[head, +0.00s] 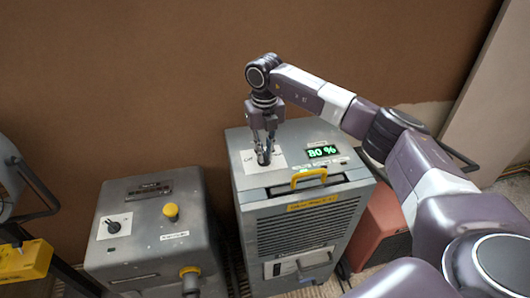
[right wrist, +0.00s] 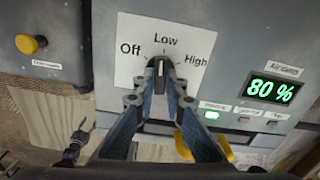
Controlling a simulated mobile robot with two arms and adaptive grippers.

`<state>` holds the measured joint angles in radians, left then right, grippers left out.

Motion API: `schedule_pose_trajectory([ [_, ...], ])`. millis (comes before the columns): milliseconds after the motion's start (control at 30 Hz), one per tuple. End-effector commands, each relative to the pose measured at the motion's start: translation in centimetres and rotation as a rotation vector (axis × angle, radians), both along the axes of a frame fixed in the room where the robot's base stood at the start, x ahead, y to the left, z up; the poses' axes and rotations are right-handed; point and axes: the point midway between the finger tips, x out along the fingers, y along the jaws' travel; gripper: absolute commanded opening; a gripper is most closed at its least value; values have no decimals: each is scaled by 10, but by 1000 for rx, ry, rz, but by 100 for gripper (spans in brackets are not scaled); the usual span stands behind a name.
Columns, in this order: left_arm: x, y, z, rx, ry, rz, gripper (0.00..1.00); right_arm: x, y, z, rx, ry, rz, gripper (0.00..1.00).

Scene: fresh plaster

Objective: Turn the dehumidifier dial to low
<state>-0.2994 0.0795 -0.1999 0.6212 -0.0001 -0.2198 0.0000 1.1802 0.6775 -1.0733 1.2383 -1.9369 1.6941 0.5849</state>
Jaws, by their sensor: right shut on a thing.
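The dehumidifier (head: 247,205) is a grey metal cabinet with a louvred front and a display reading 80 %. Its dial (right wrist: 160,70) is a dark knob with a pale pointer line, on a white plate (right wrist: 128,68) marked Off, Low and High. The pointer line points up, about toward the Low mark. My right gripper (right wrist: 160,82) is shut on the dial from above. It also shows in the head view (head: 264,150), where its fingers mostly hide the dial. My left gripper is not in view.
A second grey unit (head: 150,255) with its own dial (head: 114,226) and a yellow knob (head: 170,211) stands at left. The dehumidifier has a yellow handle (head: 309,176) on its front top edge. A reddish case (head: 378,232) stands at right. The brown wall (head: 130,80) is close behind.

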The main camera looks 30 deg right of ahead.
Motion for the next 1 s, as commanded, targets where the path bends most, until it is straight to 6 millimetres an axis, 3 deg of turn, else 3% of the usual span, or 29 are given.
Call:
schedule_pose_trajectory([
  [300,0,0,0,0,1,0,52,2,0,3,1,-7,-114,0],
  [833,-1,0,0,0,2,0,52,3,0,4,1,-8,-133,0],
  [867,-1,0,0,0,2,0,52,3,0,4,1,-8,-133,14],
  [1000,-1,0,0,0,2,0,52,2,0,3,0,-6,-132,28],
])
